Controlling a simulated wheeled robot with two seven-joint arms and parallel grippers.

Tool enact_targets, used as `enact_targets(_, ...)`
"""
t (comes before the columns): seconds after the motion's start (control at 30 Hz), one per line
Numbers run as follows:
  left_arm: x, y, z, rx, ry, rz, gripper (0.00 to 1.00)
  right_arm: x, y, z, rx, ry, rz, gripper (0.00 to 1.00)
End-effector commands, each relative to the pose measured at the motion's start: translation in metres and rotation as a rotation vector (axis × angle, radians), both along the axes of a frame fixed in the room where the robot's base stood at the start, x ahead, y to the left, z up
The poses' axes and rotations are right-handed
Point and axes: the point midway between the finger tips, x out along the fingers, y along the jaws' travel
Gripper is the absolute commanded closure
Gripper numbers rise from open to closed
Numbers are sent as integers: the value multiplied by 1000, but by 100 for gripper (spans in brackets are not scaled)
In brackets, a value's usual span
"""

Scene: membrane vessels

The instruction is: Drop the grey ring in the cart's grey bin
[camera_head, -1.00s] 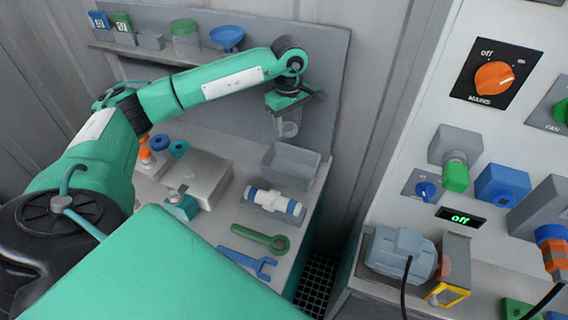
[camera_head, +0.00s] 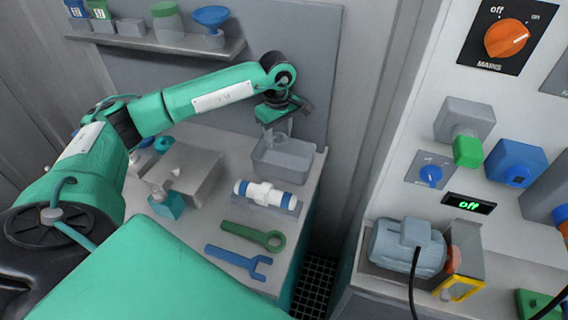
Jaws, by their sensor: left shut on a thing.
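The grey bin (camera_head: 284,163) is an open box at the back right corner of the cart top (camera_head: 215,230). My left gripper (camera_head: 280,126) points down over the bin's back part, shut on the grey ring (camera_head: 276,135). The ring shows only as a small pale grey shape below the fingers, at about the height of the bin's rim in the picture. I cannot tell whether it is above the rim or just inside. The fingers hide part of the ring. My right gripper is out of view.
A white and blue membrane vessel (camera_head: 265,196) lies in front of the bin. Green (camera_head: 252,237) and blue (camera_head: 238,260) wrenches lie nearer. A grey block (camera_head: 185,172) stands left. Behind is a shelf (camera_head: 160,42) with containers; a control panel stands right.

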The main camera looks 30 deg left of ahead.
Motion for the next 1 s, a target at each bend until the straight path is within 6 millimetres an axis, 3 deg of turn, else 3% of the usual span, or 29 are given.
enact_targets(0.2, 0, 0, -22, 1, 1, 0, 73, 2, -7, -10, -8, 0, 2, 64)
enact_targets(0.47, 0, 0, -24, 1, 0, 0, 73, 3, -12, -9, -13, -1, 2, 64)
enact_targets(0.5, 0, 0, -24, 1, 0, 0, 50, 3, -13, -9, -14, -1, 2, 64)
enact_targets(0.63, 0, 0, -24, 1, 0, 0, 26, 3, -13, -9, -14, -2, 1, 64)
enact_targets(1.0, 0, 0, -18, 1, -1, 1, 26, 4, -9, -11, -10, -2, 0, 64)
